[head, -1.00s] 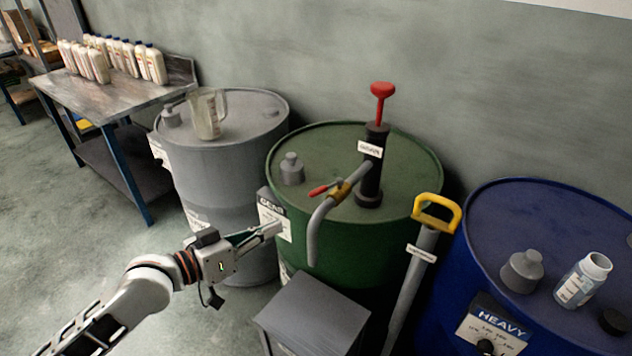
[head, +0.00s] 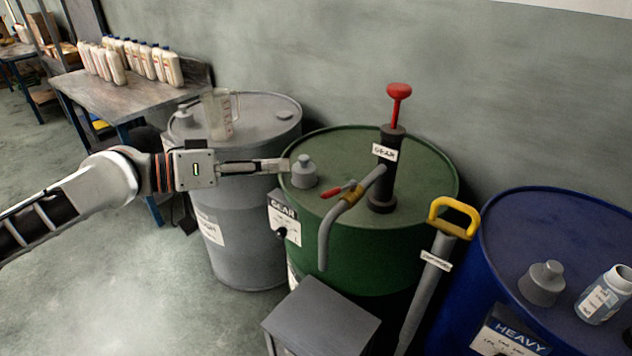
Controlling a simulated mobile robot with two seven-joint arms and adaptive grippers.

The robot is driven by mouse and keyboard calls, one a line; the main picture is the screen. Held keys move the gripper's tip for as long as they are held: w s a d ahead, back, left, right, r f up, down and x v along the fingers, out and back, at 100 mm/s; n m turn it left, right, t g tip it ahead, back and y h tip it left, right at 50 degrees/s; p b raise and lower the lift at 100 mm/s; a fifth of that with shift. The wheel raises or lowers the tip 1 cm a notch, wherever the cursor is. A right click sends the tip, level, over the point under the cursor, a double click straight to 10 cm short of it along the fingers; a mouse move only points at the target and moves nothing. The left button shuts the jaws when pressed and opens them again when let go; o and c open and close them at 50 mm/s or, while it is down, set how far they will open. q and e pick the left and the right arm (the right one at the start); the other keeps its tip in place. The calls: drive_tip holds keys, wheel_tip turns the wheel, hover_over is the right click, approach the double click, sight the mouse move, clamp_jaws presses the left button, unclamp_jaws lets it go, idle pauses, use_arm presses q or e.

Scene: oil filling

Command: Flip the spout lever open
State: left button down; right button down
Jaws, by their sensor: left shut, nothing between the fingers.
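The spout lever is a small red handle (head: 338,190) on the brass valve (head: 353,194) of the grey curved spout (head: 327,232). The spout comes from the black pump (head: 384,180) with a red T-handle on the green GEAR drum (head: 420,190). The lever points left, toward my left gripper. My left gripper (head: 284,165) is shut and empty, near the green drum's left rim beside a grey cap (head: 304,173). It is left of the lever and apart from it. I cannot tell whether it touches the cap. My right gripper is not in view.
A grey drum (head: 245,225) with a clear jug (head: 219,115) stands behind my left arm. A grey box (head: 320,322) stands below the spout. A yellow-handled tool (head: 452,216) leans at the green drum's right. A blue drum (head: 560,225) carries a bottle (head: 604,294).

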sight(338, 190)
use_arm(q)
drive_tip(key=w+d+f+p, duration=0.1)
drive_tip(key=d+f, duration=0.3)
drive_tip(key=d, duration=0.3)
drive_tip(key=shift+w+d+f, duration=0.15)
drive_tip(key=shift+d+f, duration=0.15)
drive_tip(key=shift+f, duration=0.1)
drive_tip(key=shift+p, duration=0.3)
